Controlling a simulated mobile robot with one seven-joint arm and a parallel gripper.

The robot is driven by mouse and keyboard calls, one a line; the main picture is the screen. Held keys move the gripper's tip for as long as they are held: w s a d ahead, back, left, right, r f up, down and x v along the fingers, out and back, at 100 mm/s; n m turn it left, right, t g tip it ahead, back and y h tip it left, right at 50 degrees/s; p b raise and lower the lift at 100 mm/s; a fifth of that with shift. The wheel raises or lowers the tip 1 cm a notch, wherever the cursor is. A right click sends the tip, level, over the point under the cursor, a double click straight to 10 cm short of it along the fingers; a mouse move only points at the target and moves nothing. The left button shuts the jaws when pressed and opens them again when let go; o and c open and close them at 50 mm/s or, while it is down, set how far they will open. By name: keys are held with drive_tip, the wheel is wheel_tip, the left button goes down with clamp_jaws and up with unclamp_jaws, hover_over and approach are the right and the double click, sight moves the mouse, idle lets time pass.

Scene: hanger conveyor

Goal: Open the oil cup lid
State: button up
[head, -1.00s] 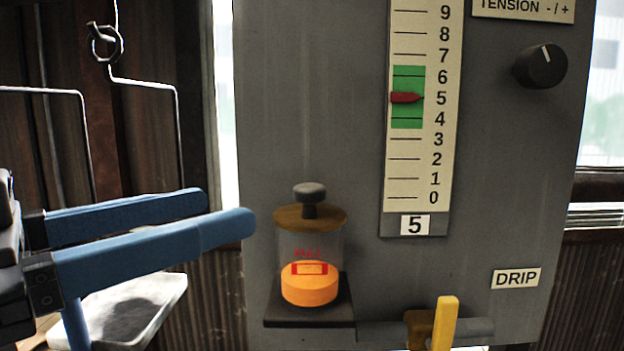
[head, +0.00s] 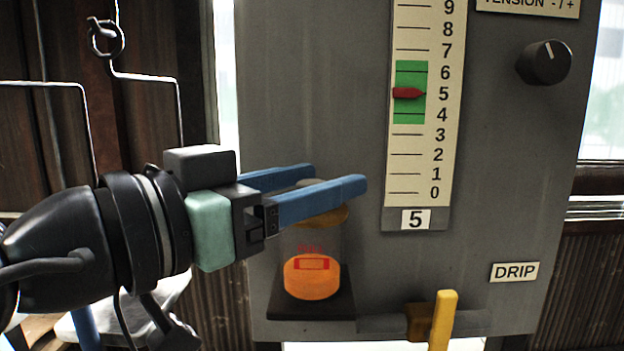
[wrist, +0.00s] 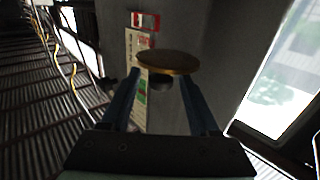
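The oil cup (head: 325,240) is a clear cylinder with orange oil low inside and a red mark. Its brown disc lid (head: 335,213) sits level on top. The lid's dark knob (head: 308,183) is mostly hidden by my near finger in the head view. My gripper (head: 332,178) reaches in from the left at knob height, its blue fingers apart. In the wrist view, the lid (wrist: 168,62) appears inverted and its knob (wrist: 160,82) lies between the open fingers, with a visible gap on each side.
The cup stands on a dark shelf (head: 290,306) on the grey panel (head: 310,80). A yellow drip lever (head: 444,318) is lower right. A tension scale (head: 425,130) and black dial (head: 544,62) are on the panel; wire hangers (head: 106,40) hang at left.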

clamp_jaws()
